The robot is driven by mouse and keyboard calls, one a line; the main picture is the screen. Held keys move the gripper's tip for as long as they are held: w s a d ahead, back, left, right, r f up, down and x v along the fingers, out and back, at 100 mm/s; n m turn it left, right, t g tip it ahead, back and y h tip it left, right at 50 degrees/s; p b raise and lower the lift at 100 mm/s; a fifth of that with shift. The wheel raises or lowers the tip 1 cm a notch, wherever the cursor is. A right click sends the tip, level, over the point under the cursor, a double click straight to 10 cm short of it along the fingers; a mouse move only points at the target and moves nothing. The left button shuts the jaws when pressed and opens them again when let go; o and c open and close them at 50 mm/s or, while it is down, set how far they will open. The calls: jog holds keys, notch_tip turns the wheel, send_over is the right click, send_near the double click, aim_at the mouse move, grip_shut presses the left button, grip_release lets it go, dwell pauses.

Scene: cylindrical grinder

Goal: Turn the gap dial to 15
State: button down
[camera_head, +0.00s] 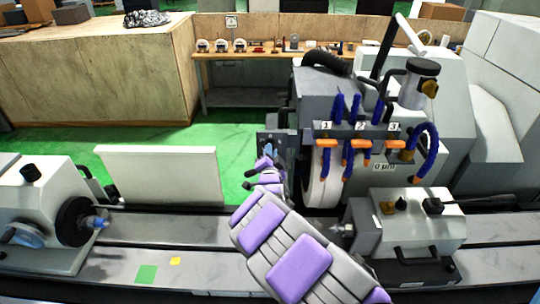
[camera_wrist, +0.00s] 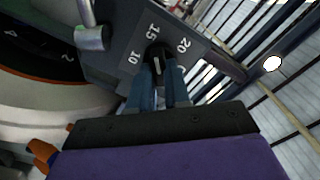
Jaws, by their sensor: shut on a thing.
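The gap dial is a black knob (camera_wrist: 157,50) on a grey plate (camera_wrist: 122,40) marked 10, 15 and 20 in the wrist view. The 15 stands above the knob, the 10 to its left and the 20 to its right. My gripper (camera_wrist: 160,68) has its two blue fingers on either side of the knob and is shut on it. A short pale line shows on the knob between the fingers; I cannot tell exactly which number it points to. In the head view my gripper (camera_head: 267,154) is at the dark plate (camera_head: 284,142) left of the grinding wheel, and hides the knob.
The grinding wheel (camera_head: 322,178) stands right of my arm, with orange nozzles (camera_head: 327,143) and blue hoses above it. A workhead (camera_head: 45,210) stands at left and a tailstock block (camera_head: 415,222) at right on the machine bed. A white panel (camera_head: 160,175) stands behind the bed.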

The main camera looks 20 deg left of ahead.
jog(key=shift+f+n, duration=0.15)
jog(key=shift+n, duration=0.25)
jog(key=c, duration=1.1)
grip_release()
jog(key=shift+s, duration=0.1)
jog(key=b+v, duration=0.3)
jog(key=v, duration=1.4)
jog(key=shift+s, duration=0.1)
jog(key=shift+d, duration=0.1)
